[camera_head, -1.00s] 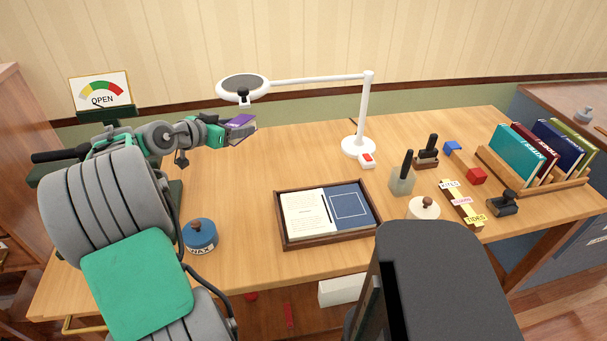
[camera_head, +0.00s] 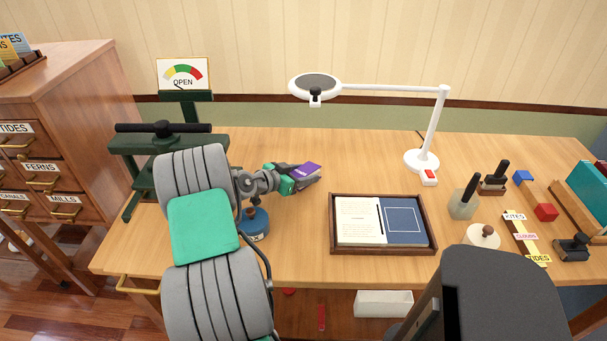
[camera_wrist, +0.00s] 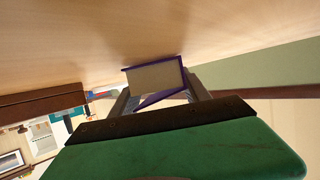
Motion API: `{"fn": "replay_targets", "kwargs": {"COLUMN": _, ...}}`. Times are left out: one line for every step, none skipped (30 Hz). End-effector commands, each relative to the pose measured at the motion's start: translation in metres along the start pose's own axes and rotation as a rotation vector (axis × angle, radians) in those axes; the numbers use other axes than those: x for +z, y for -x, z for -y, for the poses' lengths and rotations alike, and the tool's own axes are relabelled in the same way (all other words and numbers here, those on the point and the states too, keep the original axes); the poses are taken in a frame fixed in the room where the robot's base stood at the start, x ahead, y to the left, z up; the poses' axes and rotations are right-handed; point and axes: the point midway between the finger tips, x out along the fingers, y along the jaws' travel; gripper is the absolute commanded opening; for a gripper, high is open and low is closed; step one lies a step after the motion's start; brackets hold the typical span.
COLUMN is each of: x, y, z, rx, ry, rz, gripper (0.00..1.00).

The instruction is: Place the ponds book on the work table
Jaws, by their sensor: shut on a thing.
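My gripper (camera_head: 294,180) is shut on a small purple book (camera_head: 307,169), held above the work table (camera_head: 310,142) left of the framed tray. In the wrist view the book (camera_wrist: 155,77) sits between the two fingers, with its pale page edges and purple cover edges showing. I cannot read a title on it. Table wood shows beyond the book in the wrist view, and a gap between book and table is hard to judge.
A wooden tray (camera_head: 434,238) with an open page spread lies right of my gripper. A blue wax tin (camera_head: 254,224) stands behind my arm. A white magnifier lamp (camera_head: 420,160) rises at the back. A green press (camera_head: 130,146) stands left. Stamps and blocks crowd the right.

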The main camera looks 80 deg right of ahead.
Motion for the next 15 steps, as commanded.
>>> {"fn": "replay_targets", "kwargs": {"x": -0.001, "y": 0.000, "z": 0.000, "rx": 0.000, "ry": -0.001, "rz": 0.000, "gripper": 0.02}}
{"fn": "replay_targets", "kwargs": {"x": -0.001, "y": 0.000, "z": 0.000, "rx": 0.000, "ry": 0.000, "rz": 0.000, "gripper": 0.02}}
{"fn": "replay_targets", "kwargs": {"x": 0.000, "y": 0.000, "z": 0.000, "rx": 0.000, "ry": 0.000, "rz": 0.000, "gripper": 0.02}}
{"fn": "replay_targets", "kwargs": {"x": 0.001, "y": -0.001, "z": 0.000, "rx": 0.000, "ry": 0.000, "rz": 0.000, "gripper": 0.02}}
{"fn": "replay_targets", "kwargs": {"x": 0.002, "y": -0.001, "z": 0.000, "rx": 0.000, "ry": 0.000, "rz": 0.000, "gripper": 0.02}}
{"fn": "replay_targets", "kwargs": {"x": 0.003, "y": -0.001, "z": 0.000, "rx": 0.000, "ry": 0.000, "rz": 0.000, "gripper": 0.02}}
{"fn": "replay_targets", "kwargs": {"x": 0.004, "y": -0.002, "z": 0.000, "rx": 0.000, "ry": 0.000, "rz": 0.000, "gripper": 0.02}}
{"fn": "replay_targets", "kwargs": {"x": 0.005, "y": -0.002, "z": 0.000, "rx": 0.000, "ry": 0.000, "rz": 0.000, "gripper": 0.02}}
{"fn": "replay_targets", "kwargs": {"x": 0.006, "y": -0.002, "z": 0.000, "rx": 0.000, "ry": 0.000, "rz": 0.000, "gripper": 0.02}}
{"fn": "replay_targets", "kwargs": {"x": 0.007, "y": -0.003, "z": 0.000, "rx": 0.000, "ry": 0.001, "rz": 0.001, "gripper": 0.02}}
{"fn": "replay_targets", "kwargs": {"x": 0.008, "y": -0.003, "z": 0.000, "rx": 0.001, "ry": 0.001, "rz": 0.001, "gripper": 0.02}}
{"fn": "replay_targets", "kwargs": {"x": 0.009, "y": -0.003, "z": 0.000, "rx": 0.001, "ry": 0.002, "rz": 0.001, "gripper": 0.02}}
{"fn": "replay_targets", "kwargs": {"x": 0.010, "y": -0.004, "z": -0.001, "rx": 0.001, "ry": 0.002, "rz": 0.002, "gripper": 0.02}}
{"fn": "replay_targets", "kwargs": {"x": 0.011, "y": -0.004, "z": -0.001, "rx": 0.001, "ry": 0.003, "rz": 0.002, "gripper": 0.02}}
{"fn": "replay_targets", "kwargs": {"x": 0.013, "y": -0.005, "z": -0.001, "rx": 0.001, "ry": 0.004, "rz": 0.003, "gripper": 0.02}}
